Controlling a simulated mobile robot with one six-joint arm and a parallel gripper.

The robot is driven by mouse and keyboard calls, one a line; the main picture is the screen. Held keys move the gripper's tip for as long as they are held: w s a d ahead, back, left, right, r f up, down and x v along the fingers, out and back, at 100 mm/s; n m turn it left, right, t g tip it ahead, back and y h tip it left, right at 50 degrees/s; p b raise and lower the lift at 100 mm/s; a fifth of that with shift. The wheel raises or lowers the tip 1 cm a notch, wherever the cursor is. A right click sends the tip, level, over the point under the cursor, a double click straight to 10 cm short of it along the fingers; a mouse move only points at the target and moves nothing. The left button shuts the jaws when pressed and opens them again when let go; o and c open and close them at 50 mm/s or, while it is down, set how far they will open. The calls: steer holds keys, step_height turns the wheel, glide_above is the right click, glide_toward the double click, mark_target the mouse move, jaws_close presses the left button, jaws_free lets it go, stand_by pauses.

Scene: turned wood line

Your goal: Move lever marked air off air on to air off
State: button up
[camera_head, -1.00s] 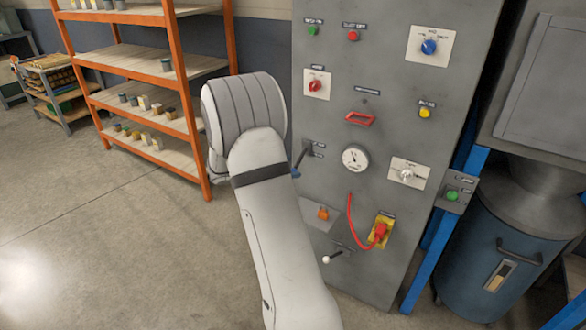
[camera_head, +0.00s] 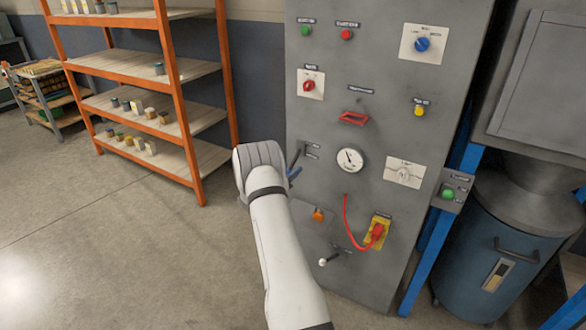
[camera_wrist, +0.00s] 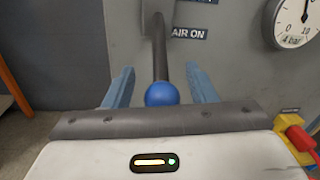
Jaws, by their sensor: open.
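The air lever has a dark shaft (camera_wrist: 160,50) and a blue ball knob (camera_wrist: 162,94) in the wrist view. It points down toward me, beside the AIR ON label (camera_wrist: 189,33); a second label above is cut off. My gripper (camera_wrist: 160,72) is open, with one blue finger on each side of the lever and a visible gap to each. In the head view the lever shaft (camera_head: 297,158) shows just beyond my wrist, left of the gauge. My fingers are mostly hidden there.
A pressure gauge (camera_head: 349,160) sits right of the lever. Below are an orange button (camera_head: 318,215), a white-knobbed lever (camera_head: 323,262) and a red cable (camera_head: 350,225) to a yellow-backed plug. An orange shelf rack (camera_head: 190,150) stands left; the floor between is clear.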

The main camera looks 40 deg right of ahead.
steer(key=shift+x, duration=0.95)
steer(key=shift+c, duration=0.3)
